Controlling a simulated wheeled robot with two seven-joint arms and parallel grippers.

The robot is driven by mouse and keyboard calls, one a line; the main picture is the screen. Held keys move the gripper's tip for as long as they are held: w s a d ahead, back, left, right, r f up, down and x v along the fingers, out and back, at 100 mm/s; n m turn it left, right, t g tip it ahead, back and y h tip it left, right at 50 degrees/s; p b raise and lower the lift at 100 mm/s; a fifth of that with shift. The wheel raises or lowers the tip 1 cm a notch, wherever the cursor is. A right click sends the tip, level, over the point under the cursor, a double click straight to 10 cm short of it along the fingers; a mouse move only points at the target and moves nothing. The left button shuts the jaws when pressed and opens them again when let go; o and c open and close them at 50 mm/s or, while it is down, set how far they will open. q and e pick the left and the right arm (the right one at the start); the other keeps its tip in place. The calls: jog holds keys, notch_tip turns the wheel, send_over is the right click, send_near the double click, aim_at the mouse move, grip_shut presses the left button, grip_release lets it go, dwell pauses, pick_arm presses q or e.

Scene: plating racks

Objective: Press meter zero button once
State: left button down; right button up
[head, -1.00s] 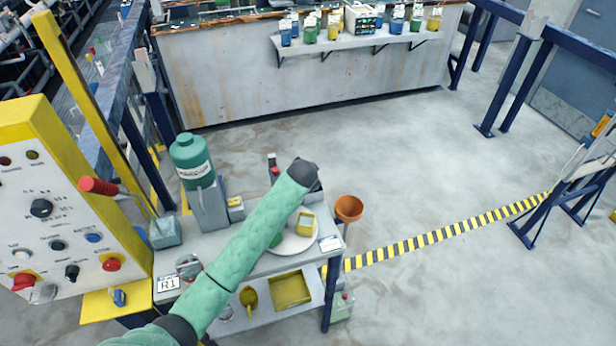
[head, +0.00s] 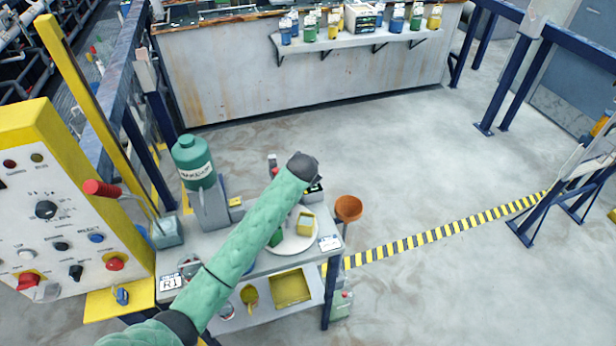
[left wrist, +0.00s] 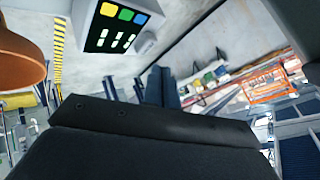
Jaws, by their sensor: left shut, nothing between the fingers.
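The meter (left wrist: 117,28) shows at the top of the left wrist view as a white-edged box with a black face, yellow, green and blue squares and several small white marks. I cannot tell which part is the zero button. In the head view a dark box, probably the meter (head: 316,191), is mostly hidden behind the end of my green left arm, above the bench. My left gripper (left wrist: 163,82) is shut and empty, with its dark fingers below and right of the meter, apart from it in the picture. The arm hides the gripper in the head view. My right gripper is not in view.
The bench (head: 225,243) holds a green bottle (head: 193,163), a round white plate (head: 290,243) and an R1 card (head: 171,282). An orange funnel (head: 348,208) is at its right edge. A control panel (head: 60,215) stands left.

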pick_arm(q)
jog(key=shift+r, duration=2.15)
